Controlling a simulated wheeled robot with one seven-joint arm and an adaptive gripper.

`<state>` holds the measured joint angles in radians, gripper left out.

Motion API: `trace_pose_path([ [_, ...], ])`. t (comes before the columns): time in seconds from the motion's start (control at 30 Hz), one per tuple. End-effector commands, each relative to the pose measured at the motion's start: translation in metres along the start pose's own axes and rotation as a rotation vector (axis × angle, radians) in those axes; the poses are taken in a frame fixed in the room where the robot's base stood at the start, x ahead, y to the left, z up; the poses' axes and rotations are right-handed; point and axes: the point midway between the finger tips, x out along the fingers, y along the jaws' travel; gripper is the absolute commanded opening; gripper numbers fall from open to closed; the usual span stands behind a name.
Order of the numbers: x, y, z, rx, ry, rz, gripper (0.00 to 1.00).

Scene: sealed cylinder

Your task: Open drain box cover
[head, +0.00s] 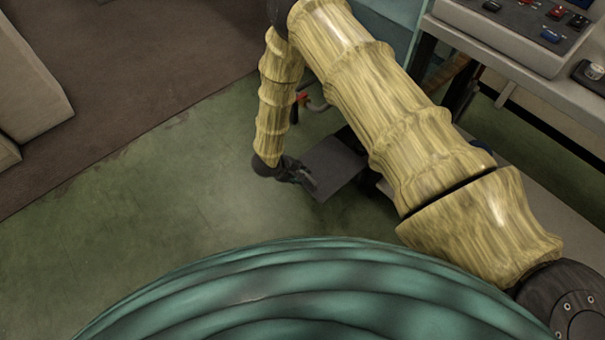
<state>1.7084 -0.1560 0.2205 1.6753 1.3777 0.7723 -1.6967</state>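My arm reaches down from the right, and my dark gripper (305,178) is low over the green floor near the middle of the view. A flat dark grey panel (338,168), which may be the drain box cover, is just right of my gripper. The fingertips are at or very near its left edge. I cannot tell whether they touch or grip it, or whether the fingers are open or shut. My arm hides part of the area behind and to the right of the panel, so its hinge and any box under it are unclear.
A console (520,28) with red and blue switches stands at the upper right on a grey table (500,70) with dark legs. A small red part (302,98) shows behind my forearm. Beige furniture (30,85) stands upper left on brown carpet. Green floor (150,220) at left is clear.

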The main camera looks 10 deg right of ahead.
Motion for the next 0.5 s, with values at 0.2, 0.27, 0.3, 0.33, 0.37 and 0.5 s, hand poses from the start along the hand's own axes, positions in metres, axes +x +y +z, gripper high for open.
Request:
trace_pose_path([
  [0.2,-0.042,0.001,-0.001,0.000,0.002,0.001,0.34],
  [0.27,-0.051,0.000,0.000,-0.002,0.002,0.001,0.34],
  [0.3,-0.058,0.000,-0.001,-0.001,0.002,0.000,0.34],
  [0.33,-0.062,0.000,-0.001,-0.001,0.002,0.000,0.34],
  [0.37,-0.065,0.000,-0.001,0.000,0.001,-0.001,0.34],
  [0.5,-0.077,0.000,0.000,-0.001,0.001,0.000,0.34],
])
